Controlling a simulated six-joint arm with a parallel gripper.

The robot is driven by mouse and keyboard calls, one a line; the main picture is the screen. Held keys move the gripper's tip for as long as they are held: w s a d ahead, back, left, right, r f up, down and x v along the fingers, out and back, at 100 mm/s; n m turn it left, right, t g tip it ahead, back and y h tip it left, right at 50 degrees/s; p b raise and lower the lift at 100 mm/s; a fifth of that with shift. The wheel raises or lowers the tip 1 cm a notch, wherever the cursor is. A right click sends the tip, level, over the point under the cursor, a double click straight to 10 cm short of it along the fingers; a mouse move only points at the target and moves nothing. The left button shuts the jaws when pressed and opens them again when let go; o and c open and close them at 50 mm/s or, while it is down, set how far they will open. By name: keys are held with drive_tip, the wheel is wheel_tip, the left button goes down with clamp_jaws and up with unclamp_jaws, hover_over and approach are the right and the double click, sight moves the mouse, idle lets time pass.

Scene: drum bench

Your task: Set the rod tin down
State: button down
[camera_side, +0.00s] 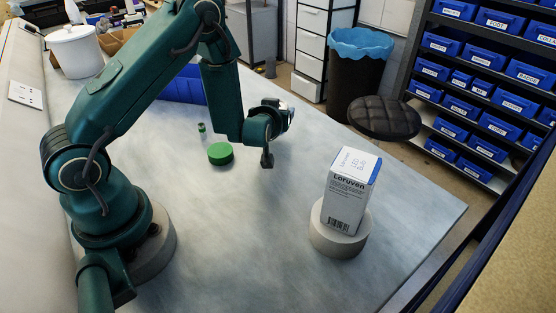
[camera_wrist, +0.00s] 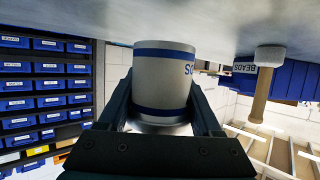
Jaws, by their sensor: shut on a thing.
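A pale tin with dark blue bands (camera_wrist: 163,75), which I take as the rod tin, stands between the two dark fingers of my gripper (camera_wrist: 161,100) in the wrist view. The fingers are shut on its sides. Part of its lettering shows at its right edge. The wrist picture is turned over, with the pale bench top (camera_wrist: 225,20) along its upper edge. The tin's end lies close to that surface; I cannot tell whether it touches. In the side view my gripper (camera_side: 284,112) is small, above the bench, and the tin cannot be made out.
A Loruven bulb box (camera_side: 348,192) stands on a round grey block (camera_side: 338,240) at the right. A green disc (camera_side: 220,153) and a small green-topped item (camera_side: 201,128) are left of my gripper. A blue bin (camera_side: 183,86) is behind my arm.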

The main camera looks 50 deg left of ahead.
drive_tip(key=shift+f, duration=0.95)
drive_tip(key=shift+f, duration=0.6)
drive_tip(key=shift+c, duration=0.3)
unclamp_jaws()
drive_tip(key=shift+a, duration=0.15)
drive_tip(key=shift+r, duration=0.5)
drive_tip(key=v, duration=0.7)
drive_tip(key=shift+s+d+r, duration=0.2)
drive_tip(key=shift+d+r, duration=0.05)
